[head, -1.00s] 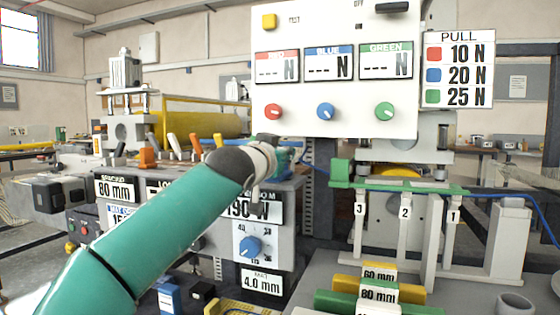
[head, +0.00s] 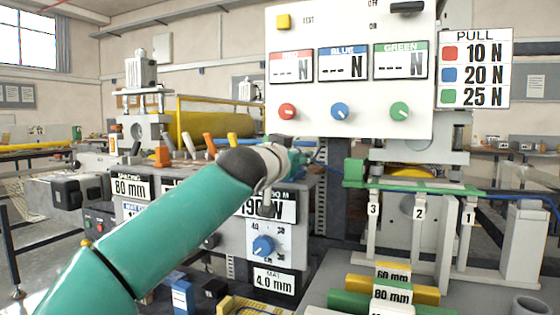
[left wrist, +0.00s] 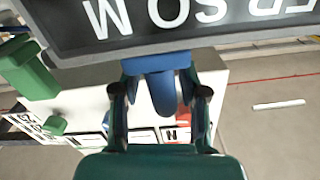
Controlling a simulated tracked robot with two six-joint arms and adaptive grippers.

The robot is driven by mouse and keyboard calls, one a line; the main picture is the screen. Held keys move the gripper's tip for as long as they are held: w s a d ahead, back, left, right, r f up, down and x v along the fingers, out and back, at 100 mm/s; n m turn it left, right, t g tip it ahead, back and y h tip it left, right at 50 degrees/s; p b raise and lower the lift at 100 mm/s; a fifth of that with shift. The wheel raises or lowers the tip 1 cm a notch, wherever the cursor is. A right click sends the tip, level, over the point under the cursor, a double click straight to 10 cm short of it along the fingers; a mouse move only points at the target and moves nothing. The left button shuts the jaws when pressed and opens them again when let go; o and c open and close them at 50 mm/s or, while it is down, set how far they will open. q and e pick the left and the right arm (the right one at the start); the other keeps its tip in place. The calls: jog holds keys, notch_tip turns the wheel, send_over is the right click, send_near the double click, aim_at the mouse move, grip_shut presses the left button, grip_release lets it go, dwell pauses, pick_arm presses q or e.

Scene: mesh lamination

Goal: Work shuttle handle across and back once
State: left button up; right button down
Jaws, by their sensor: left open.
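My left gripper (head: 298,160) reaches over the grey machine's top edge at mid-picture in the head view; its fingers are mostly hidden behind my wrist. In the left wrist view my left gripper (left wrist: 159,105) has its two dark fingers apart. A blue rounded handle (left wrist: 164,95) under a blue block (left wrist: 158,63) shows between them, at the edge of a dark lettered panel (left wrist: 200,25). It may be the shuttle handle. Whether the fingers touch it I cannot tell. My right gripper is in neither view.
A white control panel (head: 350,90) with knobs stands behind my left gripper. To its right are a green bar (head: 420,187) and numbered posts (head: 419,230). Coloured rolls (head: 395,290) lie front right. Orange and white levers (head: 210,145) stand left of my wrist.

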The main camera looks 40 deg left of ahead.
pick_arm(q)
jog(key=v, duration=1)
jog(key=shift+s, duration=0.4)
jog(key=shift+d, duration=0.1)
